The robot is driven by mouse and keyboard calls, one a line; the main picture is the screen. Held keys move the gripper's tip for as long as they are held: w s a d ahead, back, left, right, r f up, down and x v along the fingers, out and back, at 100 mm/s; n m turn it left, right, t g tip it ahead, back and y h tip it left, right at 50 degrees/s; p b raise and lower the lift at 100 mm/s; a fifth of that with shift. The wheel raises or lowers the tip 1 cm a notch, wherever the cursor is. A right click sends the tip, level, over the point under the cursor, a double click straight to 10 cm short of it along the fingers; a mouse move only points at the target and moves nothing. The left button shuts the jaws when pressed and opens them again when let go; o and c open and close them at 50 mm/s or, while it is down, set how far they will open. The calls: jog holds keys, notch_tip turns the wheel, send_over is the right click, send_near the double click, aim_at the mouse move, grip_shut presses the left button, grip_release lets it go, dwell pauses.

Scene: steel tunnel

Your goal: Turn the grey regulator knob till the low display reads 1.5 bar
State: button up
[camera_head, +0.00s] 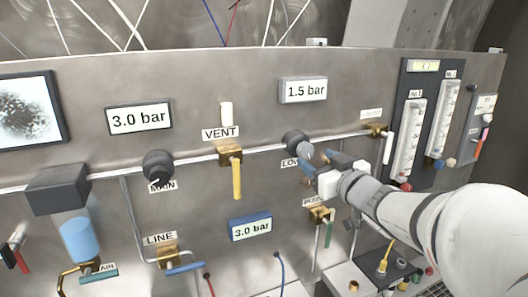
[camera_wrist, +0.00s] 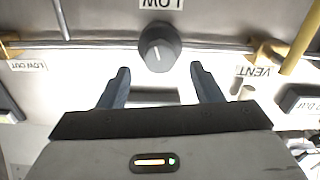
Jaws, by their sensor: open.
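The grey regulator knob (camera_head: 296,140), with a partly hidden LOW label, sits on the pipe of the steel panel. It also shows in the wrist view (camera_wrist: 159,46), with a light pointer mark on its face. The display above it (camera_head: 304,90) reads 1.5 bar. My gripper (camera_head: 317,160) is open and empty, just right of and below the knob in the head view. In the wrist view my two fingertips (camera_wrist: 160,70) are spread on either side below the knob, apart from it.
A MAIN knob (camera_head: 158,166) sits left, below a display (camera_head: 140,118) reading 3.0 bar. A yellow-handled VENT valve (camera_head: 236,172) stands between the knobs. A blue-framed display (camera_head: 251,228) reads 3.0 bar. Flow tubes (camera_head: 408,138) stand right of my arm.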

aim_at(308, 153)
jog(key=shift+x, duration=1.9)
jog(key=shift+c, duration=0.5)
jog(key=c, duration=0.9)
jog(key=shift+f, duration=0.1)
